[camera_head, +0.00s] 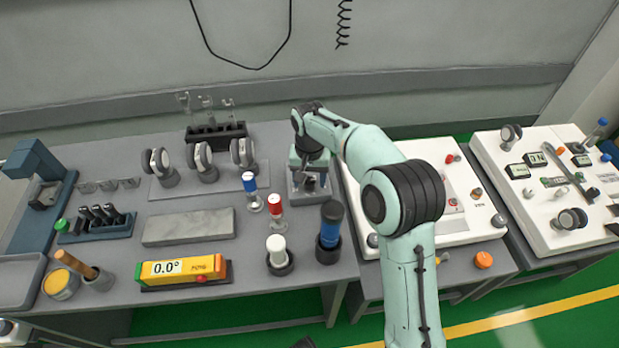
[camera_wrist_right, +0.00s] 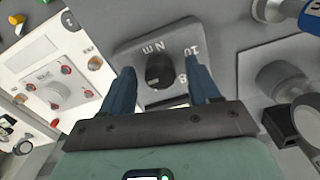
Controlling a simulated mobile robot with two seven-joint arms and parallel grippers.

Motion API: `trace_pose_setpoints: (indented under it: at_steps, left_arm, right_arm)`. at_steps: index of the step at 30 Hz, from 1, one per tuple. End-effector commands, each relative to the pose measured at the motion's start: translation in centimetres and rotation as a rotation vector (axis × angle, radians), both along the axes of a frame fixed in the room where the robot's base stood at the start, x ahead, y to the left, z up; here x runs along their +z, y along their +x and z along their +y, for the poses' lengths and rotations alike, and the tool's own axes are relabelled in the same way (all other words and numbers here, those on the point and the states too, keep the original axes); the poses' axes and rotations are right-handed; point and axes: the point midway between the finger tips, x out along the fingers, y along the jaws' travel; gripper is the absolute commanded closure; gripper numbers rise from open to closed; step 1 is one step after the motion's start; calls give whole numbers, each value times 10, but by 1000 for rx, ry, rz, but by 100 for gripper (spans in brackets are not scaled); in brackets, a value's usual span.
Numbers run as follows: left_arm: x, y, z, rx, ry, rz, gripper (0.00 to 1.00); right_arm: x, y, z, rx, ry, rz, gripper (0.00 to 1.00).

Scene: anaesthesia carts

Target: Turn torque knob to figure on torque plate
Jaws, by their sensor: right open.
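The torque plate (camera_wrist_right: 128,52) is a grey square plate with figures such as 10 and 8 and the letters N m, upside down in the right wrist view. The black torque knob (camera_wrist_right: 160,72) sits at its middle. My right gripper (camera_wrist_right: 164,74) is open, with one blue finger on each side of the knob; I cannot tell whether they touch it. In the head view my right gripper (camera_head: 311,178) reaches down over the grey torque unit (camera_head: 297,199), and hides most of the plate and knob there. My left gripper is not in view.
Blue-topped (camera_head: 250,190) and red-topped (camera_head: 275,208) pieces stand left of the torque unit. A blue-handled tool (camera_head: 331,225) stands in front. Casters (camera_head: 243,153) stand at the back left. A white panel (camera_head: 455,160) lies close on the right, partly behind my arm.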

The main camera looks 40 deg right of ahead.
Motion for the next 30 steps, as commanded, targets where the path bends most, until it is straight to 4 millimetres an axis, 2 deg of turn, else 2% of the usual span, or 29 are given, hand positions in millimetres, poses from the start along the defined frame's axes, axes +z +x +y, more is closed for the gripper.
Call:
trace_pose_setpoints:
  at_steps: [4,9,20,30]
  left_arm:
    - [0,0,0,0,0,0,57]
    - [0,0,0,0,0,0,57]
    - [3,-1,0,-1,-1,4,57]
    - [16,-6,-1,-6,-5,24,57]
  right_arm:
    - [0,0,0,0,0,0,39]
    - [0,0,0,0,0,0,94]
    - [1,0,0,38,0,0,95]
    - [3,0,-1,260,-1,0,95]
